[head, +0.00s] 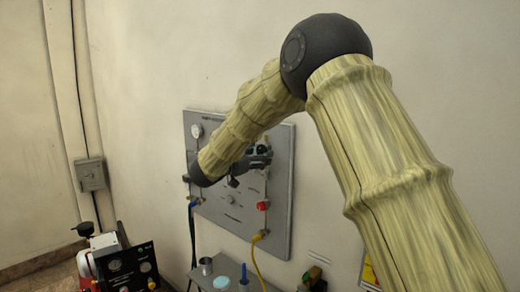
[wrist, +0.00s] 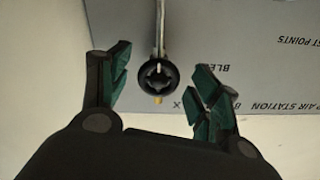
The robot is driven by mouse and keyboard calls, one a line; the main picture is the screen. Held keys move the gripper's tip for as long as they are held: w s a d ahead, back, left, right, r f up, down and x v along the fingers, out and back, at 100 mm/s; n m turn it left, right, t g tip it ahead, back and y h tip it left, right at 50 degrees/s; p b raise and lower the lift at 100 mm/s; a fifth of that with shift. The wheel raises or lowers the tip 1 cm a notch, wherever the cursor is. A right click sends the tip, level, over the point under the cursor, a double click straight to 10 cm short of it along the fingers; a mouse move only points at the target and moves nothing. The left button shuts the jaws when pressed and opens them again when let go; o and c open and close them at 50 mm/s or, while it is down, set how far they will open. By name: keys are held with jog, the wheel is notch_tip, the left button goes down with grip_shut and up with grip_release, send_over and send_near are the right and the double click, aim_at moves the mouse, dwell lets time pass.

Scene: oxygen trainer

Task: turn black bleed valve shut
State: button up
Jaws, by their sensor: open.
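The black bleed valve (wrist: 157,76) is a round black knob with a notched face, in the upper middle of the wrist view. A grey pipe runs from it to the top of the picture, and a small brass piece shows at its lower edge. My gripper (wrist: 164,82) is open, with one dark green fingertip on each side of the knob and a visible gap to both. I cannot tell how deep the fingers reach. In the head view my gripper (head: 258,153) is in front of the grey panel (head: 278,205), and my arm hides part of the panel; the bleed valve cannot be made out there.
The panel hangs on a pale wall and carries a gauge (head: 196,131) and a red knob (head: 263,205). A yellow hose (head: 254,258) and a blue hose hang below. A grey wall box (head: 90,174) is at left.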

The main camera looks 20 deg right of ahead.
jog(key=shift+x, duration=0.75)
jog(key=c, duration=1)
jog(key=shift+c, duration=0.2)
